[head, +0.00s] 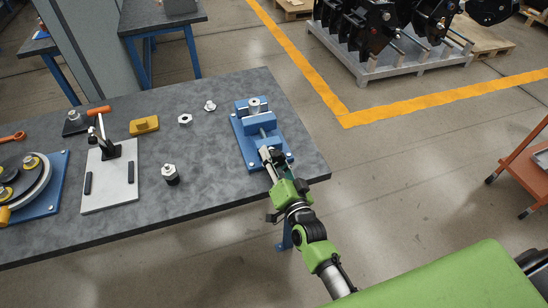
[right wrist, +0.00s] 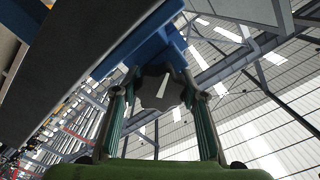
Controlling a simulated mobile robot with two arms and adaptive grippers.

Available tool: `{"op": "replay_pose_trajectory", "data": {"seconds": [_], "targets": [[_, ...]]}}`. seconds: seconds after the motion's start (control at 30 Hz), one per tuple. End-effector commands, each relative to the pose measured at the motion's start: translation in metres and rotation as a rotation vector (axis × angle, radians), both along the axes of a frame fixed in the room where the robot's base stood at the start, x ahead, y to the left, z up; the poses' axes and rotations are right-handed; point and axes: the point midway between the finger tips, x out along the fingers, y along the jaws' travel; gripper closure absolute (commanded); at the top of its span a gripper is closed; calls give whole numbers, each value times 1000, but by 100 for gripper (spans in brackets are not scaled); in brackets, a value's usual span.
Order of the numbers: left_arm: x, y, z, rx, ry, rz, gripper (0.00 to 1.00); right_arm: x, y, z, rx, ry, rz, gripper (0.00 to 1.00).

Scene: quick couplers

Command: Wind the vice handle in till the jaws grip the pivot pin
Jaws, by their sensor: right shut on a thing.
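The blue vice (head: 246,140) is at the right end of the grey workbench. A short metal pin (head: 254,103), which looks like the pivot pin, stands upright at its far jaw end; I cannot tell whether both jaws touch it. My right gripper (head: 270,157) reaches the vice's near end and hides the handle in the head view. In the right wrist view, the dark lobed vice handle (right wrist: 160,89) sits between the two fingers of my right gripper (right wrist: 161,97), which is shut on it. My left gripper is out of view.
On the bench (head: 225,180) are a pale plate with a toggle clamp (head: 112,178), a yellow block (head: 144,125), a dark fitting with a hex top (head: 170,174) and small metal parts. A round fixture (head: 28,185) is at far left.

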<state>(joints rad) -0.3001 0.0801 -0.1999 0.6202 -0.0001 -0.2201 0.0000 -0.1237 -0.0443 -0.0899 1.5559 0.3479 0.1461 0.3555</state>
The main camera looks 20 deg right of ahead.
Motion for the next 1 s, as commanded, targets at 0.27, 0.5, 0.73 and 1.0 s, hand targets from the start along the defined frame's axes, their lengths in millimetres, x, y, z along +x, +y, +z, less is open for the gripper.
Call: {"op": "replay_pose_trajectory", "data": {"seconds": [0.27,0.5,0.73,1.0], "targets": [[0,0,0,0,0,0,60,0,0,-1,-1,2,1,43],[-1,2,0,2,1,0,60,-1,0,-1,-2,1,0,43],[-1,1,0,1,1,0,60,-25,-1,-2,-2,4,0,43],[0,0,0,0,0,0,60,-82,-2,-2,-2,6,1,43]]}}
